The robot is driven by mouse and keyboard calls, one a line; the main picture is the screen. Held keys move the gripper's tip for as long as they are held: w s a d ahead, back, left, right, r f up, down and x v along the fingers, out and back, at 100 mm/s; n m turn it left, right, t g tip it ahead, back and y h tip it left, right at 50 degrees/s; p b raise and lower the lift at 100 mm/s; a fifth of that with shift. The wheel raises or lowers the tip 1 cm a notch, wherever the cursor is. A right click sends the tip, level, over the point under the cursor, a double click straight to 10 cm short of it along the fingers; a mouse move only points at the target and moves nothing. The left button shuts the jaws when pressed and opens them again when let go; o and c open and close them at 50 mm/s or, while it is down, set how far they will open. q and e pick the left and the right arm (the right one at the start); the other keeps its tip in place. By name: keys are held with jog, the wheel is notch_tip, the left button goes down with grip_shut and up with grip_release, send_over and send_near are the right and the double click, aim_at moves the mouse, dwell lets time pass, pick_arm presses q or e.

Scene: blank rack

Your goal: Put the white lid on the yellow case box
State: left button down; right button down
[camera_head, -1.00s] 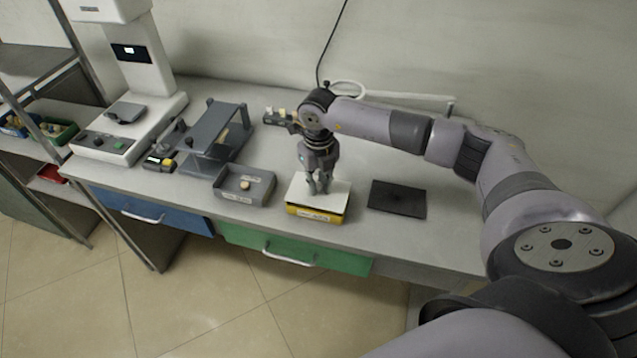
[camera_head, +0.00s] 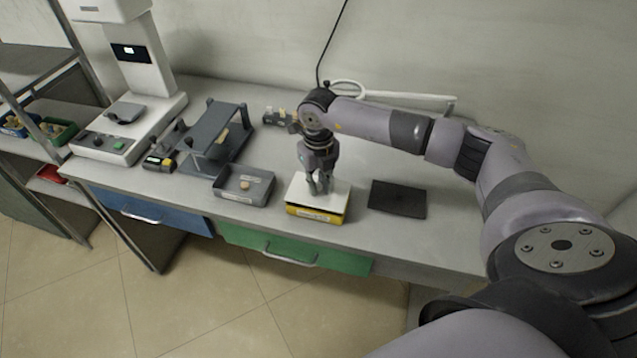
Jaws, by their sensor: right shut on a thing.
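The yellow case box (camera_head: 310,215) stands on the grey workbench near its front edge, with a label on its front. The white lid (camera_head: 334,199) lies flat over the top of the box; a dark strip shows between lid and yellow wall at the front right. I cannot tell whether the lid is fully seated. My right gripper (camera_head: 319,189) points down at the middle of the lid and is shut on it; the fingers hide the exact grip. My left gripper is not in view.
A black mat (camera_head: 398,199) lies right of the box. A grey tray (camera_head: 262,196) with a small round piece stands left of it. A grey stand (camera_head: 215,135) and a white measuring machine (camera_head: 128,130) stand farther left. Bare bench lies at the far right.

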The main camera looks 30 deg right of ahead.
aim_at(319, 185)
jog(key=shift+f+b, duration=0.6)
jog(key=shift+f, duration=0.2)
jog(key=c, duration=1.4)
grip_release()
notch_tip(319, 185, up, 12)
